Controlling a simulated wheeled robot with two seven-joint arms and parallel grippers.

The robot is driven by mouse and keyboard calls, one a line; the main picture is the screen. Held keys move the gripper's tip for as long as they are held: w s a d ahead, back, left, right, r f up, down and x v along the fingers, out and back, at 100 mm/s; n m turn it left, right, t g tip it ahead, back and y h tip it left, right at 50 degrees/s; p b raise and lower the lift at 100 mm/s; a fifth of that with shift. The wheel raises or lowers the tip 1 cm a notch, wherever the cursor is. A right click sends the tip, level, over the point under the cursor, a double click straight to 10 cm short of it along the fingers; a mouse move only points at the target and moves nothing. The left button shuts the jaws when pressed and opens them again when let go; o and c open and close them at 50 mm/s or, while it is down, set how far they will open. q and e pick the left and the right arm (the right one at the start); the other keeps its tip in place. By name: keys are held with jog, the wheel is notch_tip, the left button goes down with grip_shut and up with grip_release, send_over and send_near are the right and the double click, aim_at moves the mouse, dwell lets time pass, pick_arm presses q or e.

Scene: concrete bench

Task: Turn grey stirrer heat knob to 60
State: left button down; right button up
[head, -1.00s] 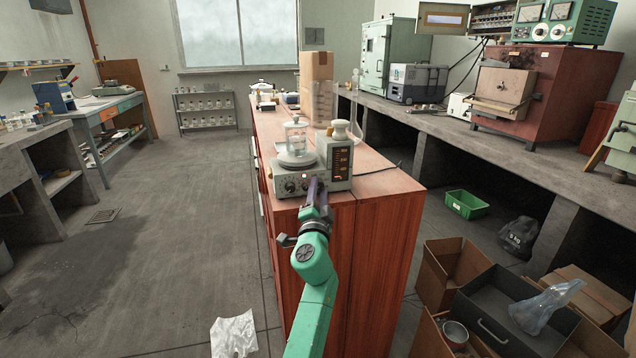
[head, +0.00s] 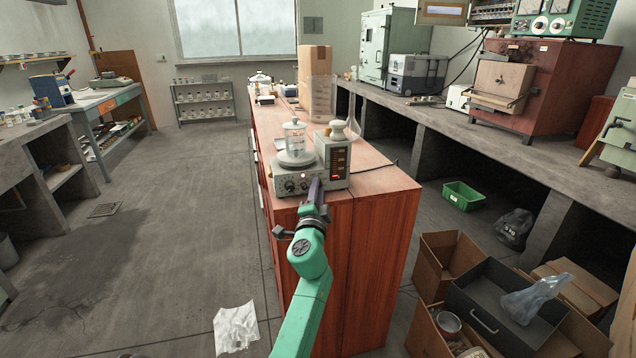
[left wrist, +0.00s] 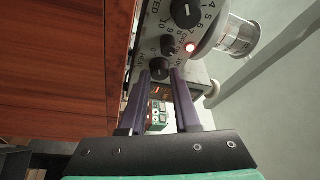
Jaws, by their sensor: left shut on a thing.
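The grey stirrer (head: 283,186) stands at the near end of the red wooden bench. A glass beaker (head: 294,136) is on its round plate. Its front panel also shows in the left wrist view, with a dark upper knob (left wrist: 185,11) and a dark lower knob, the heat knob (left wrist: 160,69). A red lamp (left wrist: 190,47) is lit between them. My left gripper (left wrist: 162,75) is shut on the heat knob, one finger on each side. In the head view the gripper (head: 315,188) covers part of the panel. I cannot read the knob's setting. My right gripper is not in view.
A grey unit with a lit orange display (head: 338,160) stands right beside the stirrer. A glass flask (head: 353,122) and a cardboard box (head: 315,65) are behind. Open cartons (head: 448,255) lie on the floor to the right. The floor to the left is mostly clear.

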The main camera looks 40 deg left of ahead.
pick_arm(q)
jog(key=m+g+p, duration=0.1)
jog(key=m+p, duration=0.2)
jog(key=p, duration=0.2)
jog(key=r+m+h+p, duration=0.1)
jog(key=m+p, duration=0.2)
jog(key=p, duration=0.2)
jog(key=shift+a+r+g+h+p, duration=0.1)
jog(key=shift+r+g+h+p, duration=0.05)
jog(key=shift+g+h+p, duration=0.2)
jog(key=shift+f+m+g+p, duration=0.2)
jog(key=shift+m+g+p, duration=0.15)
jog(key=shift+m+p, duration=0.45)
jog(key=c, duration=0.9)
grip_release()
jog(key=shift+f, duration=0.1)
jog(key=v, duration=1.4)
jog(key=shift+s, duration=0.2)
